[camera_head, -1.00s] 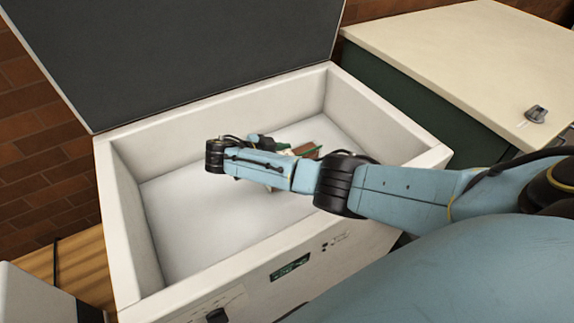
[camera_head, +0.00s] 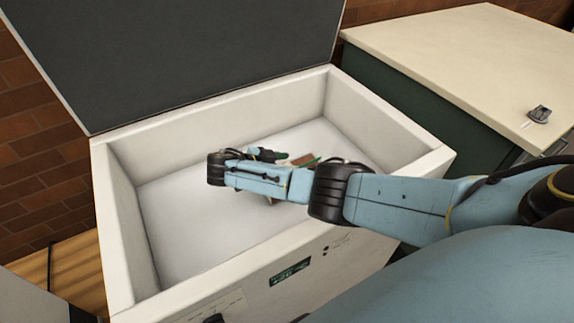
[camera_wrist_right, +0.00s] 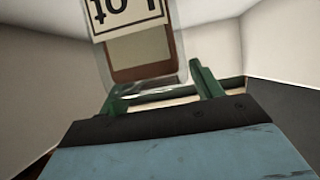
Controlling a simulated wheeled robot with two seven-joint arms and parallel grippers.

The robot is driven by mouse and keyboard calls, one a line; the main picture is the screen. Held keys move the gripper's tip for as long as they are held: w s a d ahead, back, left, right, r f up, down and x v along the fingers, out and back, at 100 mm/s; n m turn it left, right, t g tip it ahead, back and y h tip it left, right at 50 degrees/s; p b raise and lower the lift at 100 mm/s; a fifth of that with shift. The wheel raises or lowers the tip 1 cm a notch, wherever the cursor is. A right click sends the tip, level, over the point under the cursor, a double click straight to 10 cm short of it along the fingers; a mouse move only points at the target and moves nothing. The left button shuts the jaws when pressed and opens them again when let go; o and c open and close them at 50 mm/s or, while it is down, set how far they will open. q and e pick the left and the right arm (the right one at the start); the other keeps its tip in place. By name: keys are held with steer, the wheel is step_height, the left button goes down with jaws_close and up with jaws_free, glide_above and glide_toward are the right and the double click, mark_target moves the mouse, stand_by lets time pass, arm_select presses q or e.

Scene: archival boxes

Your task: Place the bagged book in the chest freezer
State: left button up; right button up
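The bagged book (camera_wrist_right: 140,50) has a brown cover and a white label with black letters, upside down in the right wrist view. Its clear bag ends between my green fingers. My right gripper (camera_wrist_right: 163,90) has a finger at each side edge of the bag and appears shut on it. In the head view my right gripper (camera_head: 282,156) is inside the open chest freezer (camera_head: 185,140), and my arm hides much of the book (camera_head: 306,163). Whether the book touches the freezer floor cannot be told. My left gripper is not in view.
The freezer's dark lid (camera_head: 190,50) stands raised at the back. The white freezer floor (camera_head: 190,220) is bare left of my arm. A cream-topped counter (camera_head: 450,50) stands at the right with a small grey object (camera_head: 539,113) on it. A brick wall (camera_head: 35,150) is behind.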

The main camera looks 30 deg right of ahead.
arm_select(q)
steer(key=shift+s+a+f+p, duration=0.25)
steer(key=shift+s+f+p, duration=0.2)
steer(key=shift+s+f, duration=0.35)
arm_select(e)
steer(key=v, duration=1.2)
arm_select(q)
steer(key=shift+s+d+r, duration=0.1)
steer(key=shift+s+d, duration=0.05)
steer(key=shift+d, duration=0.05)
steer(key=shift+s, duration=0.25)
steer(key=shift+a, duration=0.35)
